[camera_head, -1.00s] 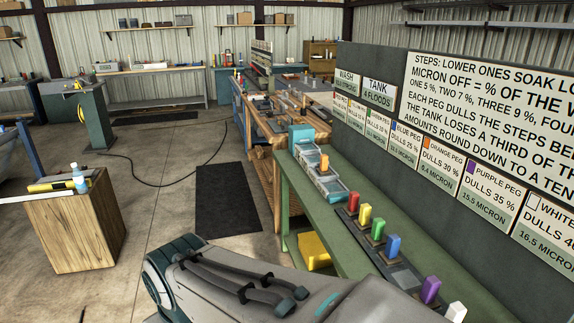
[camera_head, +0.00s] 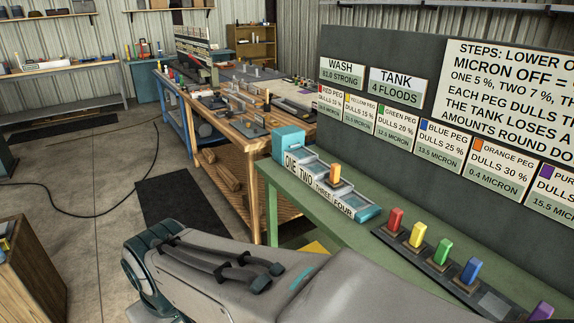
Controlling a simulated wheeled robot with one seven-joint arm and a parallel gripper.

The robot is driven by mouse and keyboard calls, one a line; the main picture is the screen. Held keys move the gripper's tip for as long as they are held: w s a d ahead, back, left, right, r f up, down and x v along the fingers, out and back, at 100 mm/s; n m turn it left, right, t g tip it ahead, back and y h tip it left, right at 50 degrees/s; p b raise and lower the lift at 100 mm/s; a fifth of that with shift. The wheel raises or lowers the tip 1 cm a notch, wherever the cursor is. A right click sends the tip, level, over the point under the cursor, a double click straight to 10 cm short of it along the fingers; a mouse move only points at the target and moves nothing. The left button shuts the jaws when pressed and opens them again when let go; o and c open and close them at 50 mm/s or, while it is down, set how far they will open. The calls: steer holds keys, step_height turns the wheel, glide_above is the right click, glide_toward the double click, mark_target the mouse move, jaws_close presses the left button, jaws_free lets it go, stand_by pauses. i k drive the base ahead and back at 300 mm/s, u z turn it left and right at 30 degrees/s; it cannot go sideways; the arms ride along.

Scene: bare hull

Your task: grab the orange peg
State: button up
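The orange peg (camera_head: 335,173) stands upright in the stepped grey-blue tray (camera_head: 366,213) on the green bench. The tray front reads ONE, TWO, THREE, FOUR; the peg is near its middle, seemingly by THREE, but I cannot tell the compartment for certain. My arm (camera_head: 225,275) crosses the bottom of the view, in front of the bench. My gripper is out of view. Nothing touches the orange peg.
A dark rack (camera_head: 432,262) on the bench holds red (camera_head: 395,219), yellow (camera_head: 417,235), green (camera_head: 443,251) and blue (camera_head: 470,270) pegs; a purple peg (camera_head: 540,311) is at the lower right. A sign board (camera_head: 380,55) stands behind. A wooden workbench (camera_head: 262,145) stands beyond.

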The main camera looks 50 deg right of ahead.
mark_target(334, 182)
steer(key=z, duration=0.45)
steer(key=i, duration=1.45)
steer(key=z, duration=1.55)
steer(key=i, duration=0.8)
steer(key=z, duration=1.1)
steer(key=i, duration=0.2)
steer(key=z, duration=0.1)
